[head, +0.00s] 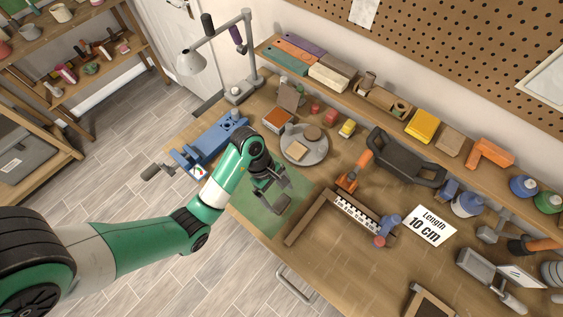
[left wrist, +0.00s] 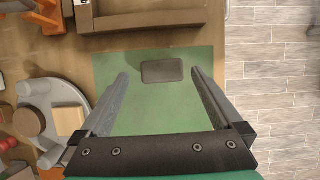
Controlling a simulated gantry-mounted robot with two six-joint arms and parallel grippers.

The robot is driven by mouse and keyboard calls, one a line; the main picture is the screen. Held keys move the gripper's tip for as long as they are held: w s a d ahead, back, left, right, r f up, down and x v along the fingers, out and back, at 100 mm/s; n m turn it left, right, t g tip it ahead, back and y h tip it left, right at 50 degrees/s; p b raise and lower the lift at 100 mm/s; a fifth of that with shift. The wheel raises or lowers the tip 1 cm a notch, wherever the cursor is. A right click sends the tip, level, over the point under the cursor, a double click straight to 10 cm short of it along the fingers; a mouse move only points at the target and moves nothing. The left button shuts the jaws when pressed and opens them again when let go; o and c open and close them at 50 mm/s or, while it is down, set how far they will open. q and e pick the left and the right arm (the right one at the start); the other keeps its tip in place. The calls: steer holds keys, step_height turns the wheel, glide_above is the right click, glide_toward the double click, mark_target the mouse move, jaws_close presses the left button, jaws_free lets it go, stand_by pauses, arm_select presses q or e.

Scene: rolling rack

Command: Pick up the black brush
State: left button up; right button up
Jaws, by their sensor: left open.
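The black brush shows in the left wrist view as a small dark rectangular block (left wrist: 162,71) lying on the green mat (left wrist: 120,70), near the mat's far edge. In the head view a dark shape (head: 273,204) just below my left gripper appears to be this block. My left gripper (head: 275,188) is open and empty above the mat. In the left wrist view its two fingers (left wrist: 160,80) are spread wide, with the block between and slightly beyond the tips, apart from both. My right gripper is not in view.
A wooden L-shaped frame (head: 312,217) stands beside the mat. A round grey plate (head: 304,143) with wooden pieces lies behind the gripper. A blue vise (head: 212,140) sits at the bench's left edge. A black tray-like object (head: 403,158) lies further right.

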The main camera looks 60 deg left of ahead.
mark_target(281, 203)
arm_select(q)
steer(key=shift+b+x, duration=0.35)
steer(key=shift+x, duration=0.8)
steer(key=shift+w+d+f, duration=0.1)
steer(key=shift+d+f, duration=0.1)
steer(key=shift+f, duration=0.35)
steer(key=x, duration=0.5)
steer(key=shift+s+a+f, duration=0.2)
steer(key=shift+s+a, duration=0.05)
steer(key=c, duration=1.3)
steer(key=shift+r, duration=0.1)
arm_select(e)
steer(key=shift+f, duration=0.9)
arm_select(q)
steer(key=shift+r, duration=0.1)
